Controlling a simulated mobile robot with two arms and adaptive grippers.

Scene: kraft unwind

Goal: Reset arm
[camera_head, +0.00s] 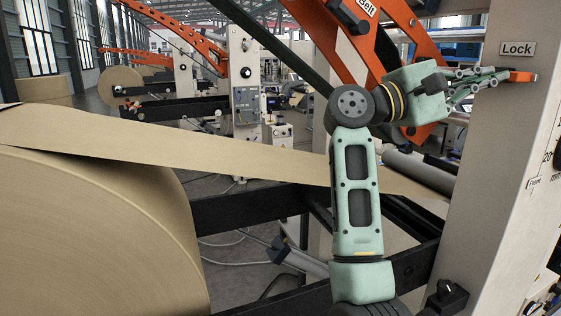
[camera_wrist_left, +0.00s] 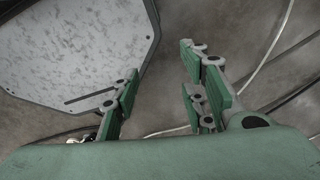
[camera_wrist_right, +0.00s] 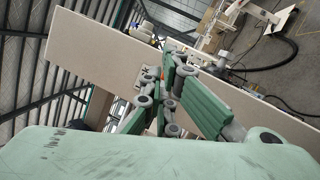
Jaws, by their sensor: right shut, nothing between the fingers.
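My right arm reaches up in the middle of the head view. Its gripper (camera_head: 497,77) is at the panel marked Lock (camera_head: 516,48), beside a small orange lever (camera_head: 523,77). The fingers are shut with nothing between them; I cannot tell whether they touch the lever. In the right wrist view the fingers (camera_wrist_right: 168,72) are close together in front of the pale panel. My left gripper (camera_wrist_left: 158,70) shows only in the left wrist view. Its fingers are apart and empty, above the grey floor.
A large kraft paper roll (camera_head: 90,235) fills the left of the head view, and its web (camera_head: 200,147) runs right behind my right arm. Black frame beams (camera_head: 245,212) cross below. An orange machine arm (camera_head: 325,30) stands behind my wrist. A grey plate (camera_wrist_left: 70,50) lies near my left gripper.

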